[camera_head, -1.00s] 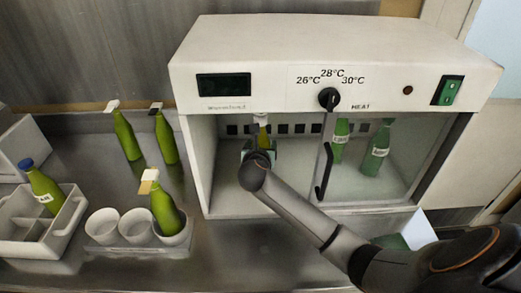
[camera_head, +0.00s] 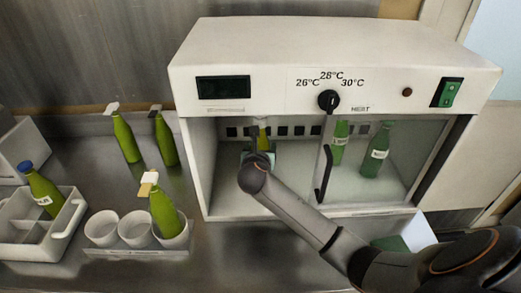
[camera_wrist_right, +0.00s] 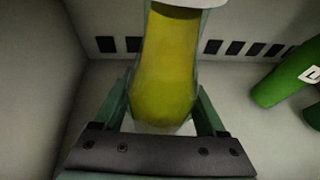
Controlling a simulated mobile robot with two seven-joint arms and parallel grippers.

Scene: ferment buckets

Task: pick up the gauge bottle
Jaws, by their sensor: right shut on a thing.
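The gauge bottle appears to be the one with yellow-green contents inside the open left part of the white heating cabinet. Its upper part (camera_head: 263,137) shows in the head view, above my right gripper (camera_head: 259,157). In the right wrist view the bottle (camera_wrist_right: 167,70) stands between the green fingers of my right gripper (camera_wrist_right: 162,108), which is shut on it. The bottle has a white top piece (camera_wrist_right: 190,3), cut off by the frame edge. In the head view my own wrist hides the bottle's lower part. My left gripper is not in view.
Two green bottles (camera_head: 376,152) stand behind the cabinet's glass at right. A black handle (camera_head: 324,172) stands close right of my forearm. Left on the counter are a white crate (camera_head: 67,219) with a bottle, cups (camera_head: 103,227), one holding a bottle, and two bottles (camera_head: 126,138) behind.

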